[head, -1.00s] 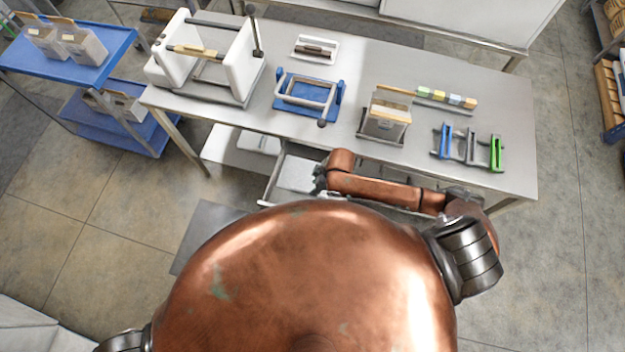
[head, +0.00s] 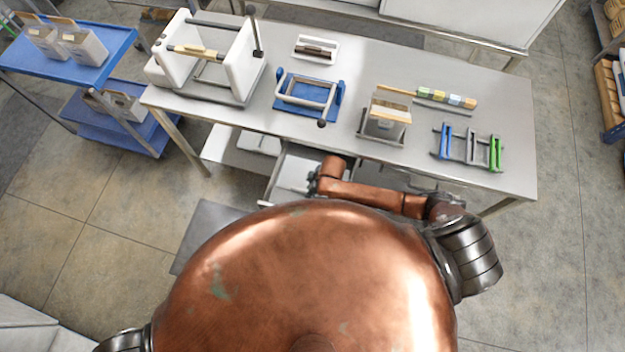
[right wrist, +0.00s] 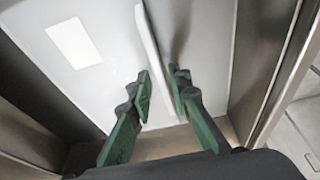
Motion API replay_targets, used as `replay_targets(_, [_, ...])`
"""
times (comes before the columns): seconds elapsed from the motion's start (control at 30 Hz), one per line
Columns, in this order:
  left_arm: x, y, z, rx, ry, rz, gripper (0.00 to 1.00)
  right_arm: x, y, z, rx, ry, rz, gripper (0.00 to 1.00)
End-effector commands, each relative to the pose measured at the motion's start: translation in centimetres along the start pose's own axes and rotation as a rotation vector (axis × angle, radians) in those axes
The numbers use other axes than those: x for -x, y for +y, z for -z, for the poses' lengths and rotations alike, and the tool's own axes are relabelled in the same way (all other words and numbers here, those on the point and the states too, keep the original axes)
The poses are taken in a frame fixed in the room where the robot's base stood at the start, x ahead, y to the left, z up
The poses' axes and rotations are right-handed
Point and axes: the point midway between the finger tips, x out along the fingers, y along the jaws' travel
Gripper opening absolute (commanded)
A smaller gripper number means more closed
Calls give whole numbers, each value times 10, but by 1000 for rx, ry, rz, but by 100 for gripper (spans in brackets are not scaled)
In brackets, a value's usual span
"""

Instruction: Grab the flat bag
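The flat bag (right wrist: 110,62) lies in an open drawer under the table. It is pale, with a white rectangular label and a raised white ridge (right wrist: 156,50) along its middle. In the head view the pale bag (head: 292,173) shows partly in the drawer, beside my arm. My right gripper (right wrist: 163,92) has green fingers, one on each side of the ridge, with a narrow gap between them. I cannot tell whether either finger touches the ridge. In the head view my right gripper (head: 314,184) is at the drawer, mostly hidden by my arm. My left gripper is out of view.
The metal drawer wall (right wrist: 262,60) stands close on the right of the fingers. The steel table (head: 230,118) is above and behind the drawer, carrying a white sealer-like frame (head: 172,62), a blue stand (head: 293,103) and a coloured rack (head: 467,145). A blue cart stands at left.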

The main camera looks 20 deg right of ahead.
Motion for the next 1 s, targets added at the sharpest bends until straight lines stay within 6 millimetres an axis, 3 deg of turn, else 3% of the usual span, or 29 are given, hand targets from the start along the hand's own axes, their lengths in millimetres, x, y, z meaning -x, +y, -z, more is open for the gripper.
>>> replay_targets(0.23, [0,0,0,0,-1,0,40,0,0,0,0,0,0,0])
replay_targets(0.67, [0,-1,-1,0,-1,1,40,2,0,0,0,0,0,0])
replay_targets(0.87, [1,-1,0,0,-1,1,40,17,1,6,1,2,-1,0])
replay_targets(1.0, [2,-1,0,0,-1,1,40,39,1,13,1,4,-1,0])
